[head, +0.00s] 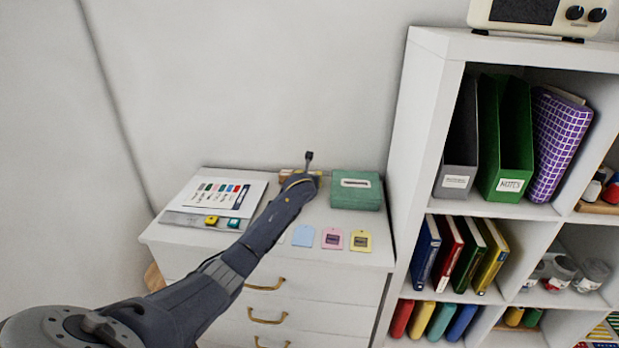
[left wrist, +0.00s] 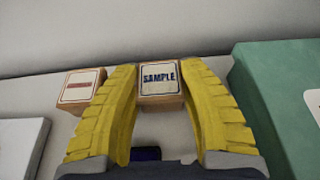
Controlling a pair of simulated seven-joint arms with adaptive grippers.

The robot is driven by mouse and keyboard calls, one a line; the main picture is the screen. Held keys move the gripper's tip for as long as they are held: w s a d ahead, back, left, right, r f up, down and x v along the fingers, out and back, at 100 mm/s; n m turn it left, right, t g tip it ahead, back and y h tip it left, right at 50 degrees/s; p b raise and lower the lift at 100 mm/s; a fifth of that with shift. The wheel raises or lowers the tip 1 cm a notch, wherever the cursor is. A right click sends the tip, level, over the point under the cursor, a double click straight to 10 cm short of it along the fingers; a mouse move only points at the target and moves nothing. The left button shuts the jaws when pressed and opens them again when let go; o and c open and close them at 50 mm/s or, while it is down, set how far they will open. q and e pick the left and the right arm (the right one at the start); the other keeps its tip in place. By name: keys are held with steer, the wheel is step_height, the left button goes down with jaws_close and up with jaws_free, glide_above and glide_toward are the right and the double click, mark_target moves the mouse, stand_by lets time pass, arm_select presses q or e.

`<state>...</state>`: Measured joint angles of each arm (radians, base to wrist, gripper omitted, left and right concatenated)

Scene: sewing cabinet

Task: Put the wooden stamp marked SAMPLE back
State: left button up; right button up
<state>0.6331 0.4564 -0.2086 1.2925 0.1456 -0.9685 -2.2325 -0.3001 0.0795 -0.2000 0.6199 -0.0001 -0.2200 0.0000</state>
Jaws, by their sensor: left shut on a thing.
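The wooden stamp marked SAMPLE (left wrist: 160,77) shows its label face between the two yellow fingers of my left gripper (left wrist: 161,88) in the left wrist view. My left gripper is shut on it, near the wall at the back of the white cabinet top (head: 212,174). In the head view my left gripper (head: 301,176) and arm largely hide the stamp. I cannot tell whether the stamp touches the surface. A second wooden stamp with a red mark (left wrist: 82,88) stands to the left, apart from it. My right gripper is not in view.
A green box (head: 356,190) stands close on the right. Blue (head: 303,236), pink (head: 332,238) and yellow (head: 361,241) tags lie in front. A white shelf (head: 421,130) rises at right.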

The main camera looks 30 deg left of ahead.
arm_select(q)
steer(key=o, duration=1.1)
steer(key=shift+r, duration=0.1)
steer(key=shift+s, duration=0.15)
steer(key=v, duration=1.1)
steer(key=shift+s+d+r, duration=0.2)
steer(key=shift+s+r, duration=0.05)
steer(key=shift+s, duration=0.05)
